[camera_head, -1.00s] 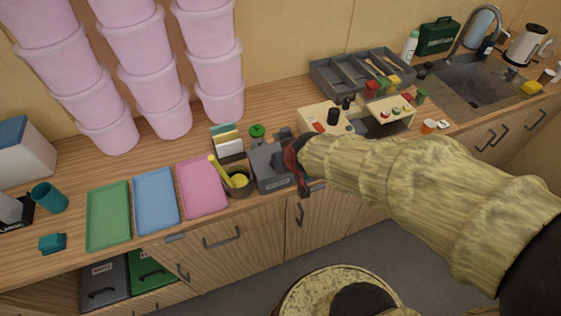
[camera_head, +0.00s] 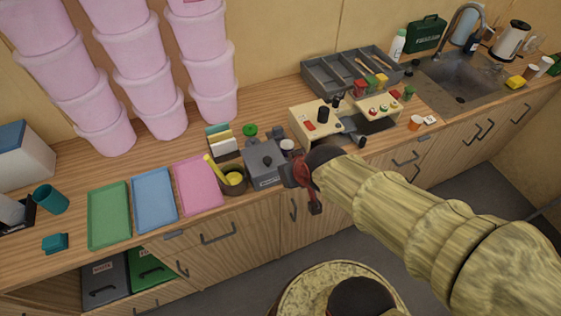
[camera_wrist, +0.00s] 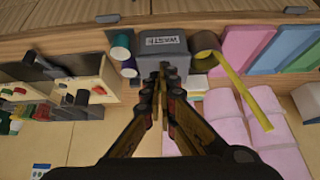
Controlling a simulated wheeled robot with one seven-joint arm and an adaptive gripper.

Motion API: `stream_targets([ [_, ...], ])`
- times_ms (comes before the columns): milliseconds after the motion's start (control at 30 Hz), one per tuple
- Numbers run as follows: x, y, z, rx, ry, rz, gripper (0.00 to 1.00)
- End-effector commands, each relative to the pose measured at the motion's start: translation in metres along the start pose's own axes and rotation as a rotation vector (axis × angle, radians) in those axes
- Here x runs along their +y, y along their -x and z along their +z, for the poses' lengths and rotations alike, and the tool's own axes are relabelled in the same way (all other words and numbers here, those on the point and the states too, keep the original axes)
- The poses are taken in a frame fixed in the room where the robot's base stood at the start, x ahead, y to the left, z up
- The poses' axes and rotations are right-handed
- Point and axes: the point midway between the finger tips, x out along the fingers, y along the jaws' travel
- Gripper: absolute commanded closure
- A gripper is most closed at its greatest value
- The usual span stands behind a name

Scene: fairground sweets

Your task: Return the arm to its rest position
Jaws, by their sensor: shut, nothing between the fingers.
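My gripper (camera_head: 308,188) is at the front edge of the counter in the head view, just right of a grey lidded box (camera_head: 264,162). I cannot tell how far the fingertips are from the box. My arm reaches in from the lower right in the head view.
A brown pot (camera_head: 233,182) with a yellow utensil stands left of the box. Pink (camera_head: 198,184), blue (camera_head: 155,200) and green (camera_head: 109,214) trays lie farther left. A cream machine (camera_head: 316,126) stands to the right. Stacked pink tubs (camera_head: 214,82) stand behind. Floor is open in front.

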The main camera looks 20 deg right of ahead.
Motion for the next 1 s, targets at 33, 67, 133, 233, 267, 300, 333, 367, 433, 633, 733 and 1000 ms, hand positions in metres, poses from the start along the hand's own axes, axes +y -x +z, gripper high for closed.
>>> stream_targets([
  [33, 0.0, 0.003, 0.002, 0.001, 0.0, 0.0, 1.0],
  [67, 0.0, 0.004, 0.004, 0.001, 0.0, 0.0, 1.0],
  [133, 0.0, 0.006, 0.006, 0.001, 0.0, 0.0, 1.0],
  [233, 0.0, 0.007, 0.007, 0.001, 0.0, 0.0, 1.0],
  [267, 0.0, 0.007, 0.007, 0.001, 0.0, 0.0, 1.0],
  [300, 0.0, 0.007, 0.007, 0.0, 0.0, 0.0, 1.0],
  [333, 0.0, 0.007, 0.007, 0.0, 0.0, 0.0, 1.0],
  [367, 0.0, 0.007, 0.007, 0.0, 0.0, 0.0, 1.0],
  [433, 0.0, 0.007, 0.009, -0.007, -0.005, -0.001, 1.0],
  [633, -0.002, 0.016, 0.04, -0.132, -0.022, -0.006, 1.0],
  [733, -0.003, 0.038, 0.049, -0.188, -0.023, -0.004, 1.0],
  [1000, -0.004, 0.105, 0.049, -0.184, 0.009, 0.015, 1.0],
])
